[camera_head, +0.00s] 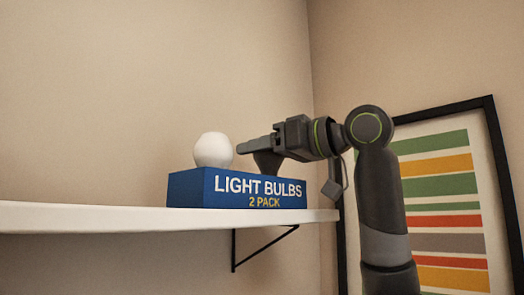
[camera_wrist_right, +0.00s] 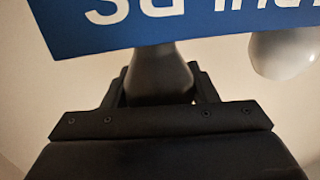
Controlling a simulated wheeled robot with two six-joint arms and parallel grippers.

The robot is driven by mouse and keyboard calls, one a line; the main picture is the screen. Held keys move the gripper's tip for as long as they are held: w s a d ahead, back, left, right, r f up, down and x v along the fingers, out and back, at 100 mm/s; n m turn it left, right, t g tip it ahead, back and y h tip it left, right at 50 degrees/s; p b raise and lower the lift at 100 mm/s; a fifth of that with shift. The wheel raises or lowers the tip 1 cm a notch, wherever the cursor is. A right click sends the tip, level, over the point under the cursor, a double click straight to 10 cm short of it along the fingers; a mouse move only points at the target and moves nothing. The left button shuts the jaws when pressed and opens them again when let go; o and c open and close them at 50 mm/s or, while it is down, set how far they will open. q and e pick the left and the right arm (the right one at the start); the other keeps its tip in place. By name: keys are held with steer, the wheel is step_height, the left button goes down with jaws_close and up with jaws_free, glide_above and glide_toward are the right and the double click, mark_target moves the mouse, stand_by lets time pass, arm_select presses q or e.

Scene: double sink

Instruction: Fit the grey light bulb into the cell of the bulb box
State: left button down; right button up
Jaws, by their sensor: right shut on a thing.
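The blue bulb box (camera_head: 237,189), marked "LIGHT BULBS 2 PACK", sits on the white shelf. It also shows inverted at the top of the right wrist view (camera_wrist_right: 180,22). My right gripper (camera_head: 256,145) reaches in from the right over the box's right half. It is shut on the grey light bulb (camera_wrist_right: 158,72), whose dark tapered part (camera_head: 267,163) shows below the fingers at the box's top. The box hides the bulb's lower end, so I cannot tell whether it is seated in the cell. My left gripper is not in view.
A white bulb (camera_head: 213,150) stands in the box's left part, close to my right fingertips. The white shelf (camera_head: 90,217) is clear to the left. A framed striped picture (camera_head: 445,200) leans behind my right arm.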

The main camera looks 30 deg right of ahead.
steer(key=shift+f+b, duration=0.8)
steer(key=shift+f, duration=0.2)
steer(key=o, duration=0.8)
steer(key=shift+o, duration=0.2)
steer(key=shift+s+d, duration=0.1)
steer(key=shift+s, duration=0.1)
steer(key=b+v, duration=0.5)
steer(key=v, duration=1.2)
